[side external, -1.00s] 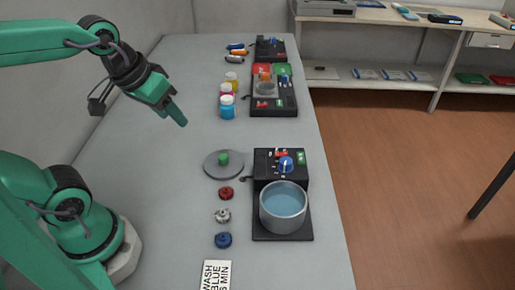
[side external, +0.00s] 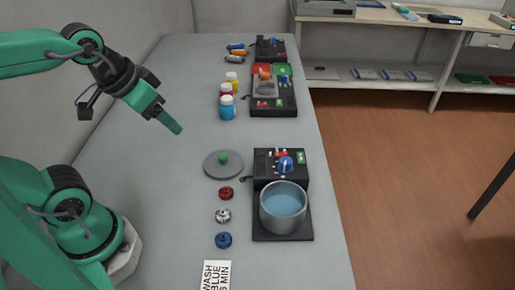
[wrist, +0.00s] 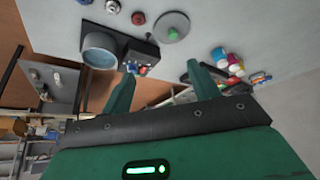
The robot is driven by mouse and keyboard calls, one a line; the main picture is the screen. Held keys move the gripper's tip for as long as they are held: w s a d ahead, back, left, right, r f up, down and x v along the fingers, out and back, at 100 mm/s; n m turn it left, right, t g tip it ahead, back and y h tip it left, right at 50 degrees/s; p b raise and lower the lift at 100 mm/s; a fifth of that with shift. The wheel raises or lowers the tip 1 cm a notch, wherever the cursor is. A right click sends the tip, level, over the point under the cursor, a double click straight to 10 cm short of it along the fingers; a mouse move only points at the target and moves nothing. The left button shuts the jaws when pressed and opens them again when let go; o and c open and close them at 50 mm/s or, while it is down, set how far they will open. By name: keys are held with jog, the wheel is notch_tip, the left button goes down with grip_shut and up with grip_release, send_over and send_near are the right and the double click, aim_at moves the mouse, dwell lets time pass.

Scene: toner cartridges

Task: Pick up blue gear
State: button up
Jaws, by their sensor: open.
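The blue gear (side external: 223,240) lies on the grey table at the near end of a column of three gears. A metallic gear (side external: 222,215) and a red gear (side external: 226,193) lie behind it. My gripper (side external: 176,128) is in the air above the table, left of and beyond the gears, well apart from the blue gear. In the wrist view my gripper (wrist: 158,76) shows two green fingers spread apart with nothing between them.
A pot of bluish liquid (side external: 284,207) stands on a black device right of the gears. A grey lid with green knob (side external: 223,165) lies behind them. Several bottles (side external: 228,105) stand farther back. A "WASH BLUE" card (side external: 215,276) lies in front.

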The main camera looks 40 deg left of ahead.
jog(key=shift+d, duration=0.1)
jog(key=m+g, duration=0.6)
jog(key=m, duration=0.1)
send_over(222, 237)
notch_tip(222, 237, down, 16)
jog(key=shift+f, duration=0.25)
jog(key=shift+f, duration=0.1)
jog(key=shift+f, duration=1.2)
jog(key=shift+f, duration=2.6)
